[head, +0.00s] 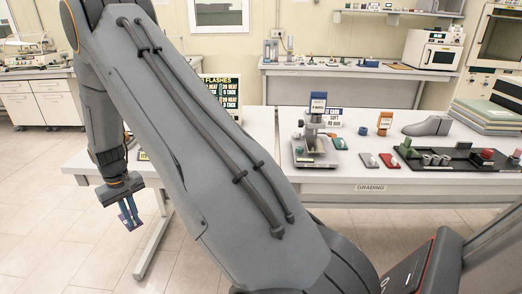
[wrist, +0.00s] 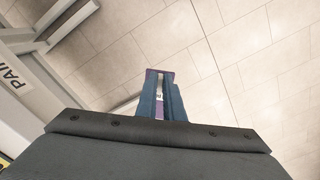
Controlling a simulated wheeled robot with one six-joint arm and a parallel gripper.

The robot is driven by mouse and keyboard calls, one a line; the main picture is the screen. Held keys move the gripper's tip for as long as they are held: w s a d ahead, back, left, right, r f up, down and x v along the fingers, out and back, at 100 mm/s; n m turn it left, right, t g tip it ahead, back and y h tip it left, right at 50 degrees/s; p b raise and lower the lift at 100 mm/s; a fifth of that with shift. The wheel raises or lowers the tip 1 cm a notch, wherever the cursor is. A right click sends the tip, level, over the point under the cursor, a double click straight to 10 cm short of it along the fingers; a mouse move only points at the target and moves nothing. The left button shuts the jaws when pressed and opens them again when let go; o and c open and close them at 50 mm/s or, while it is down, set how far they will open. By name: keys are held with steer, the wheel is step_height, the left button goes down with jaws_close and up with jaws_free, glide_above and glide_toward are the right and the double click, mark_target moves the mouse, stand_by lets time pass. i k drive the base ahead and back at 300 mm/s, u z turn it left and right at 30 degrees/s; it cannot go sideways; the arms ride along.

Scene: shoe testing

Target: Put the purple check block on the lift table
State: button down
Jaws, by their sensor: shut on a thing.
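My gripper (head: 131,214) hangs at the left in the head view, low over the floor in front of the bench's left end. Its two blue fingers (wrist: 160,98) are shut on the purple check block (wrist: 159,72), which shows at and between the fingertips in the wrist view. In the head view the block is small and mostly covered by the fingers. A small metal stand on a pale square base (head: 318,158) is on the bench, with a blue-topped sign; it may be the lift table, but I cannot tell for sure.
My arm hides the bench's left middle. A bench leg (head: 152,247) stands close to my gripper. Open tiled floor lies below it.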

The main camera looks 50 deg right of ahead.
mark_target(314, 145)
steer(key=u, duration=1.7)
steer(key=k, duration=1.4)
steer(key=z, duration=1.6)
